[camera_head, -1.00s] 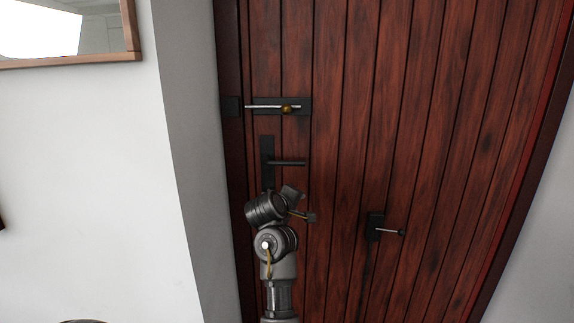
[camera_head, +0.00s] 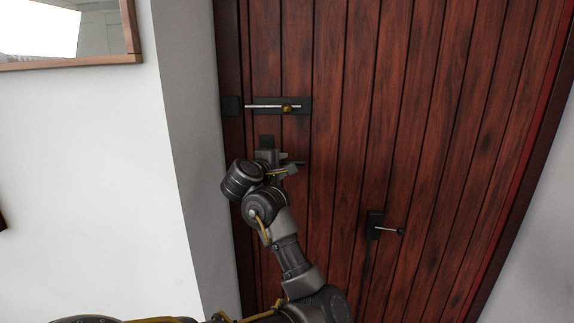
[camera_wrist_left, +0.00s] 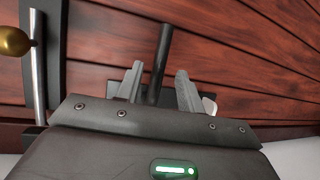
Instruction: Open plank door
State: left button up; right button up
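The plank door (camera_head: 400,120) is dark red-brown wood and looks shut in its frame. Its black lever handle (camera_head: 300,162) is partly hidden behind my left gripper (camera_head: 287,164). In the left wrist view the lever (camera_wrist_left: 164,52) stands between the two fingers of my left gripper (camera_wrist_left: 159,88). The fingers are apart, with gaps showing beside the lever. My right gripper is not in view.
A second small black latch with a short lever (camera_head: 376,226) sits lower right on the door. A white wall (camera_head: 90,180) with a wood-framed mirror or picture (camera_head: 128,35) is on the left. The bolt rod (camera_wrist_left: 39,75) passes close to my left gripper's side in the wrist view.

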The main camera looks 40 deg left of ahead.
aim_at(286, 163)
pick_arm(q)
jog(key=shift+x, duration=2.25)
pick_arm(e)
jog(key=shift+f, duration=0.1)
